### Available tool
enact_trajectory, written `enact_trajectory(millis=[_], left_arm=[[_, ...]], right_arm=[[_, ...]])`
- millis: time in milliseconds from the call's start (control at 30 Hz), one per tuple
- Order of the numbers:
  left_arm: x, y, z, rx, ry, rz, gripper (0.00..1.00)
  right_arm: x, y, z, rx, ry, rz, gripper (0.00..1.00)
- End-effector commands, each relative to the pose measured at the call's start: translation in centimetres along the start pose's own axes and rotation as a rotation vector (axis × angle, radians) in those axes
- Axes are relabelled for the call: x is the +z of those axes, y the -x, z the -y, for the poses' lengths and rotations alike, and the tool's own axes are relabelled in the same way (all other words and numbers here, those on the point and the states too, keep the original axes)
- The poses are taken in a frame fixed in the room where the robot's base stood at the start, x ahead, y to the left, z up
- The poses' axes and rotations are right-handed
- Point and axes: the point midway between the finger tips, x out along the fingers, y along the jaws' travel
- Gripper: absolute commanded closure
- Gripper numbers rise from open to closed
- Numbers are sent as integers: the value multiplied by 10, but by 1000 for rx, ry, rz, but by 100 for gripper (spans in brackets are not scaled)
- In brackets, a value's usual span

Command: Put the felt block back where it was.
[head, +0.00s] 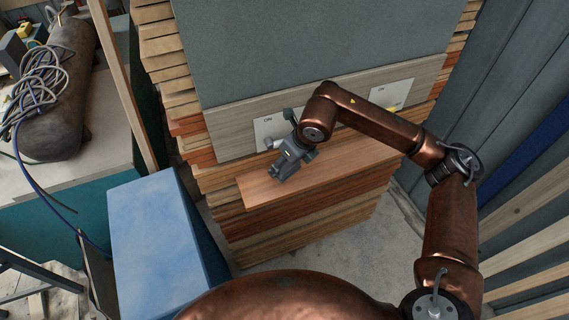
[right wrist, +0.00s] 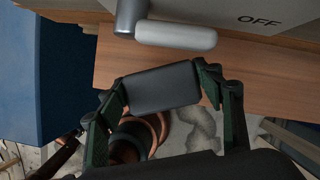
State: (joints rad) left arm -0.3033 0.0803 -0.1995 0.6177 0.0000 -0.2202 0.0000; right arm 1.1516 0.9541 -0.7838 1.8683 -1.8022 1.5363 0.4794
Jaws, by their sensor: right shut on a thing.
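A dark grey block (right wrist: 160,88), which I take to be the felt block, sits between the two green-padded fingers of my right gripper (right wrist: 163,80). The gripper is shut on it. In the head view my right gripper (head: 279,172) is over the left part of a brown wooden ledge (head: 345,176), in front of the left white switch plate (head: 268,126); I cannot make out the block there. In the right wrist view the block is just below a light grey lever handle (right wrist: 175,36), with a small gap visible between them. My left gripper is not in view.
The ledge is bare to the right of the gripper. A second white plate (head: 396,90) with a yellow part is farther right. A blue box (head: 155,240) stands at the lower left. Stacked boards (head: 300,232) lie under the ledge.

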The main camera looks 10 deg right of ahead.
Motion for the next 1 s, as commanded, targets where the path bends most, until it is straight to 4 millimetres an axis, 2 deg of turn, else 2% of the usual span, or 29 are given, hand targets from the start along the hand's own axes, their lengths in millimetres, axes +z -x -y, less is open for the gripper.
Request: enact_trajectory(millis=[33, 200, 467, 667, 1000], left_arm=[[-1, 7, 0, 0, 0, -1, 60], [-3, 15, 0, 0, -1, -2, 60], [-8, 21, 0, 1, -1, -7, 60], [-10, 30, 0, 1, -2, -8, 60], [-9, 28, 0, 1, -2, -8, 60]], right_arm=[[1, -9, 4, 3, -3, -6, 62], [6, -35, 16, 3, -1, -2, 62], [8, -52, 24, 1, -2, -3, 62], [-2, -78, 24, 3, 0, -3, 62], [-4, -84, 24, 1, 1, 0, 62]])
